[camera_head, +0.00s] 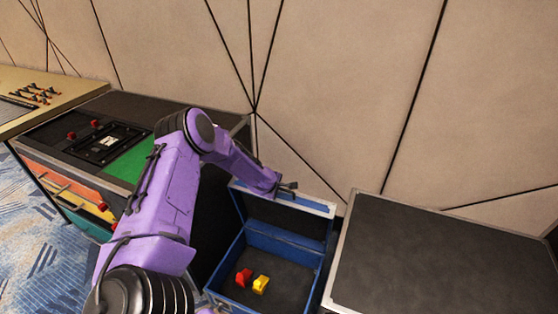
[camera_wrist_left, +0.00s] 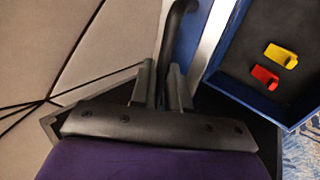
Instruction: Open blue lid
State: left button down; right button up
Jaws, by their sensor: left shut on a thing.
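The blue case (camera_head: 229,262) stands with its blue lid (camera_head: 318,208) raised at the back, so its dark inside shows. My left gripper (camera_head: 287,187) is at the lid's upper edge. In the left wrist view my left gripper (camera_wrist_left: 162,68) is shut on a black curved handle (camera_wrist_left: 176,22) beside the lid (camera_wrist_left: 189,38). A red piece (camera_head: 243,277) and a yellow piece (camera_head: 261,284) lie inside the case; they also show in the left wrist view, red (camera_wrist_left: 265,77) and yellow (camera_wrist_left: 281,56). My right gripper is not in view.
A dark box top with a pale metal rim (camera_head: 455,255) is right of the case. A black console with a green panel (camera_head: 131,162) stands on the left, and a beige control panel (camera_head: 75,88) is further left. A beige panelled wall (camera_head: 350,80) is close behind.

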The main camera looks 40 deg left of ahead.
pick_arm(q)
jog(key=shift+s+d+f, duration=0.1)
jog(key=shift+s+f, duration=0.05)
jog(key=shift+f, duration=0.1)
jog(key=c, duration=1.5)
grip_release()
jog(key=shift+o, duration=0.9)
jog(key=shift+f, duration=0.15)
jog(key=shift+r, duration=0.35)
jog(key=p+v, duration=0.2)
jog(key=v, duration=0.8)
